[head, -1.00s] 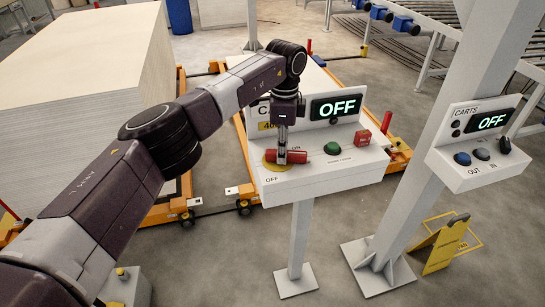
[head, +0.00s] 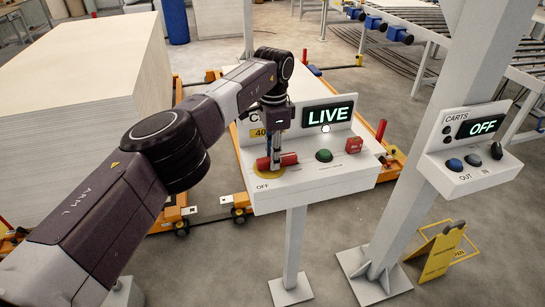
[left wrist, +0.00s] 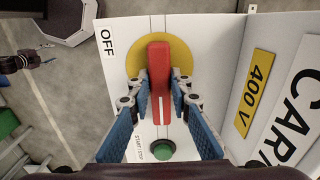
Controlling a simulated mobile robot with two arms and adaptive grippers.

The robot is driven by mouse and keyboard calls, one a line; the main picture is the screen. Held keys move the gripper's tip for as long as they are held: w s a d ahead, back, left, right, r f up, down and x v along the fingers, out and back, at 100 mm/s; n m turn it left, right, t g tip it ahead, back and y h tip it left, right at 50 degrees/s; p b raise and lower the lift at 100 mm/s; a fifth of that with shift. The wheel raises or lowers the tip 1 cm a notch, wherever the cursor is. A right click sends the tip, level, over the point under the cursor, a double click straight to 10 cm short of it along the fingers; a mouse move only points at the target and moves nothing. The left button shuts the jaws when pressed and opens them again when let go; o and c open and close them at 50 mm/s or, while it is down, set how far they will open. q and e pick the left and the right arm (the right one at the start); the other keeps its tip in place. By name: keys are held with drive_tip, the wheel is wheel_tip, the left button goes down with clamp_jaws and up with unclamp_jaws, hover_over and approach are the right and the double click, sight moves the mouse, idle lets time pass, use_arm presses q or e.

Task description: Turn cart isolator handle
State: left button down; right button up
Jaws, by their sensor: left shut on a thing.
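The red isolator handle (head: 288,159) sits on a round yellow plate (head: 270,175) on the sloped top of the cart panel (head: 335,180). My left gripper (head: 275,160) reaches down over the handle and is shut on it. In the left wrist view the handle (left wrist: 160,60) lies between the two blue-padded fingers and points toward the green button (left wrist: 161,150). The OFF label (left wrist: 107,43) is beside the plate, off the handle's line. The panel display (head: 328,114) reads LIVE, with a white lamp lit below it. My right gripper is not in view.
A second panel (head: 468,160) on a grey post reads OFF. A yellow floor sign (head: 441,252) stands at lower right. A large board stack (head: 85,75) is at left.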

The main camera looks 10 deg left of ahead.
use_arm(q)
drive_tip(key=shift+r, duration=0.1)
drive_tip(key=c, duration=1.8)
unclamp_jaws()
drive_tip(key=shift+o, duration=0.2)
wheel_tip(320, 180, up, 7)
drive_tip(key=shift+d+r, duration=0.1)
drive_tip(key=shift+r, duration=0.1)
